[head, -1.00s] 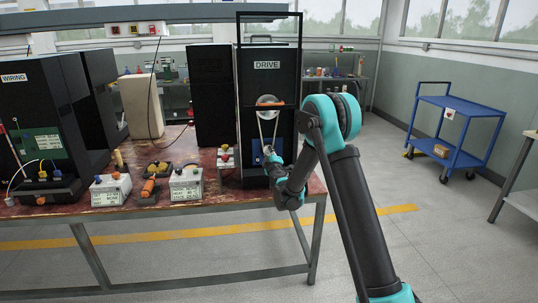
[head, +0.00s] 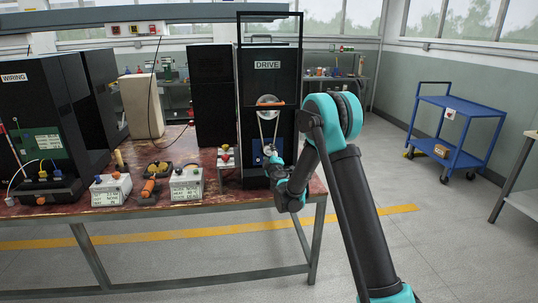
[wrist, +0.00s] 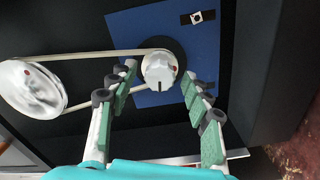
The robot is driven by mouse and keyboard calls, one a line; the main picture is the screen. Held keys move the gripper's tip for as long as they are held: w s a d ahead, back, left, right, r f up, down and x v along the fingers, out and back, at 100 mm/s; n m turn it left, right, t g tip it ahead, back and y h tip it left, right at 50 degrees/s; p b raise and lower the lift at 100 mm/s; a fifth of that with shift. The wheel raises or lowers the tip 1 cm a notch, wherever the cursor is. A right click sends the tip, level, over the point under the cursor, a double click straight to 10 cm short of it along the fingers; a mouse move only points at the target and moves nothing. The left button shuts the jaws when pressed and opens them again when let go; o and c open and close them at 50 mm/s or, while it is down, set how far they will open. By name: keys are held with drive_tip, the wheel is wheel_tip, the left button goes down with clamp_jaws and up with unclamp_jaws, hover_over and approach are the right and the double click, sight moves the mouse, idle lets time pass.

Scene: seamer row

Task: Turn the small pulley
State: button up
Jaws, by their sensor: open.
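The small pulley (wrist: 159,69) is a silvery disc with a dark slot and a small red mark, set in front of a blue plate (wrist: 135,28) in the wrist view. A pale belt (wrist: 95,56) links it to the large silvery pulley (wrist: 32,86) at the left. In the head view my arm partly hides the lower panel.
The red-topped table (head: 228,195) carries several small boxes (head: 186,185) left of the DRIVE panel. The WIRING panel (head: 30,120) stands at the far left. A blue cart (head: 461,115) stands on open floor at the right.

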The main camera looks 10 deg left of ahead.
drive_tip(key=v, duration=1.1)
drive_tip(key=shift+w, duration=0.1)
drive_tip(key=s+d+r+m+g+h, duration=0.1)
drive_tip(key=d+r+m+h, duration=0.15)
drive_tip(key=d, duration=0.45)
drive_tip(key=s+d+r+m+h, duration=0.1)
drive_tip(key=d+m+h, duration=0.25)
drive_tip(key=d, duration=0.35)
drive_tip(key=s+d+f+m+g+h, duration=0.2)
drive_tip(key=s+d+m+g+h, duration=0.3)
drive_tip(key=s+d, duration=0.75)
drive_tip(key=s+d+f+m+g+y, duration=0.1)
drive_tip(key=s+f, duration=0.4)
drive_tip(key=s, duration=0.7)
drive_tip(key=s+d+f+m+g+y, duration=0.2)
drive_tip(key=s+f+m+g+y, duration=0.2)
drive_tip(key=s, duration=0.9)
drive_tip(key=shift+s+f+m+g+y, duration=0.25)
drive_tip(key=shift+f+g+y, duration=0.2)
drive_tip(key=shift+g, duration=0.65)
drive_tip(key=shift+d, duration=0.15)
drive_tip(key=shift+c, duration=0.2)
